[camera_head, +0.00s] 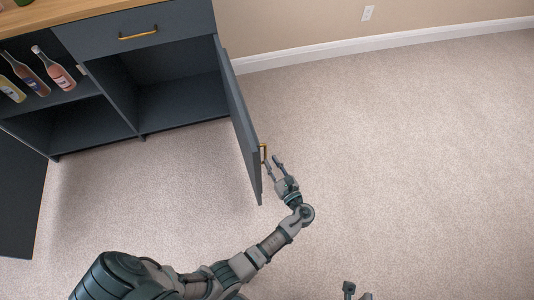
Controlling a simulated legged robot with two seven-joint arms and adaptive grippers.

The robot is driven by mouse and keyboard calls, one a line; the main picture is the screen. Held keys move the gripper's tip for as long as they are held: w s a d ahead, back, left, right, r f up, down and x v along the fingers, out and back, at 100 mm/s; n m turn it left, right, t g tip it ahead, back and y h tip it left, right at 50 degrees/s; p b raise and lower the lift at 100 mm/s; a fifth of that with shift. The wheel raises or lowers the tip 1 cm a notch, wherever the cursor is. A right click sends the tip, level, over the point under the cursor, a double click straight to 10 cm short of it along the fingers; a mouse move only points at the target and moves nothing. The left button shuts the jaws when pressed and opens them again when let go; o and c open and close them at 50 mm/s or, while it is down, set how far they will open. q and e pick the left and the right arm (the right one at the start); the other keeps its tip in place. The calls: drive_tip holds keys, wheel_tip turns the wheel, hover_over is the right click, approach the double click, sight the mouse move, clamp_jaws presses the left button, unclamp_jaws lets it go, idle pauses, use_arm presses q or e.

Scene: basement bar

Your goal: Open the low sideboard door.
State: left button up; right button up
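The low dark blue-grey sideboard (140,65) stands at the upper left. Its right door (238,115) is swung wide open, showing an empty compartment (180,90). A brass handle (264,151) is on the door's outer face near its free edge. My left gripper (273,160) is just to the right of the door, with its fingers apart and close to the handle. I cannot tell whether a finger touches the handle; nothing shows held. Only a small part of my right gripper (357,292) shows at the bottom edge, with its opening unclear.
Another dark door panel (22,205) stands open at the left. Several bottles (55,70) lie in the rack, and a drawer (140,34) with a brass pull is above the open compartment. Bare carpet (420,150) lies to the right, up to the wall's white baseboard (390,45).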

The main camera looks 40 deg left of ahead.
use_arm(q)
drive_tip(key=v, duration=0.6)
drive_tip(key=shift+d, duration=0.15)
drive_tip(key=shift+s+f, duration=0.1)
drive_tip(key=shift+f, duration=0.05)
